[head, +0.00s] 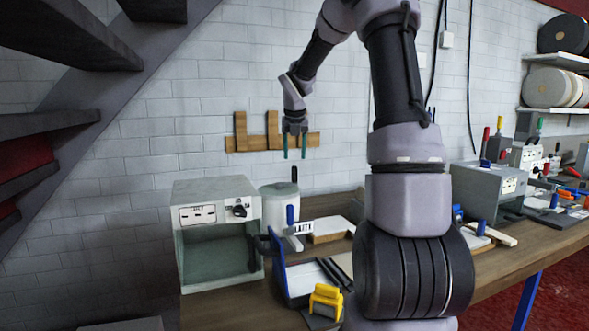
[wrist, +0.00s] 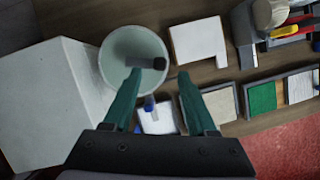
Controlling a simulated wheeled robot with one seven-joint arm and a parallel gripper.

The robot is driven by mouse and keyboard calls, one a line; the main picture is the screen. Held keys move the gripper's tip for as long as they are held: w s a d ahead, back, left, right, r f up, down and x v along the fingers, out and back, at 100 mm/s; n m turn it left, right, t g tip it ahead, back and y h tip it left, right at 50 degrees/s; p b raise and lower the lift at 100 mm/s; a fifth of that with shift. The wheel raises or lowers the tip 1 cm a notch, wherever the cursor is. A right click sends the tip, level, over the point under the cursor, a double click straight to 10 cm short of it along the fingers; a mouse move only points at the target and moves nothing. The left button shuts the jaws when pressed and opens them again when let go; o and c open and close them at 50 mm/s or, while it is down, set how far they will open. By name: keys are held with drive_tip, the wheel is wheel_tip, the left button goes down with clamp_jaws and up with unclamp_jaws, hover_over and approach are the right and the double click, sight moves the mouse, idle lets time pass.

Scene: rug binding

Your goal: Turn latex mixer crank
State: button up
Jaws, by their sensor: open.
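The latex mixer is a pale round pot (head: 279,207) with a partly readable label, standing on the bench just right of the grey box. Its crank has a dark upright handle (head: 294,174) above the lid. In the wrist view the pot (wrist: 118,48) is seen from above, with the dark crank handle (wrist: 159,63) near its right side. My gripper (head: 294,152) is open with its green fingers pointing down, above the crank handle and apart from it. In the wrist view my gripper (wrist: 159,75) has the handle showing between and just beyond its fingertips. Nothing is held.
A grey open-fronted box (head: 215,189) stands close left of the pot. A blue-handled tool (head: 290,215) stands in front of the pot, by a blue tray (head: 299,279) and a yellow block (head: 326,295). Wooden pieces (head: 272,143) are on the wall behind.

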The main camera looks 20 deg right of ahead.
sight(294, 167)
drive_tip(key=x, duration=0.6)
drive_tip(key=shift+w+f, duration=0.1)
drive_tip(key=shift+f, duration=0.2)
clamp_jaws()
